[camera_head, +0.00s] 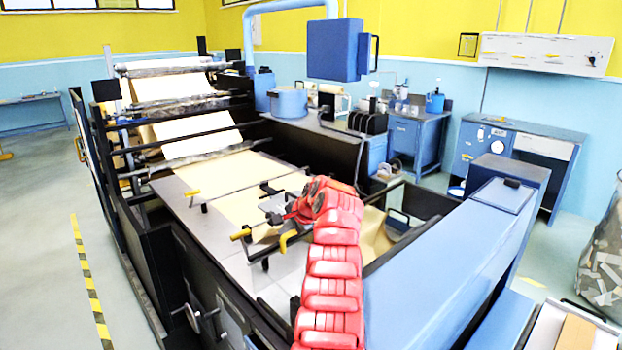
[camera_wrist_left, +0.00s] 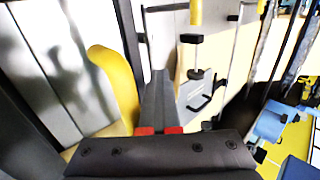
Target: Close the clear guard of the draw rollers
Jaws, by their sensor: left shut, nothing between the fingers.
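My left gripper (camera_head: 274,217), at the end of the red arm, is over the machine bed near the draw rollers. In the left wrist view its dark fingers (camera_wrist_left: 159,95) are shut together with nothing between them. A curved yellow handle (camera_wrist_left: 115,85) stands just left of the fingers, apart from them; it appears to be the yellow hook (camera_head: 288,240) in the head view. The clear guard's pane is too transparent to outline, so its angle is hard to tell. A second yellow grip (camera_head: 240,235) sits on a dark bar beside the hook. My right gripper is not in view.
Brown kraft web (camera_head: 238,173) runs along the bed from the rollers (camera_head: 200,150) at the back. A blue housing (camera_head: 450,265) lines the right side. A blue control box (camera_head: 335,50) hangs above. A dark frame with a handle (camera_head: 398,220) lies right of the gripper.

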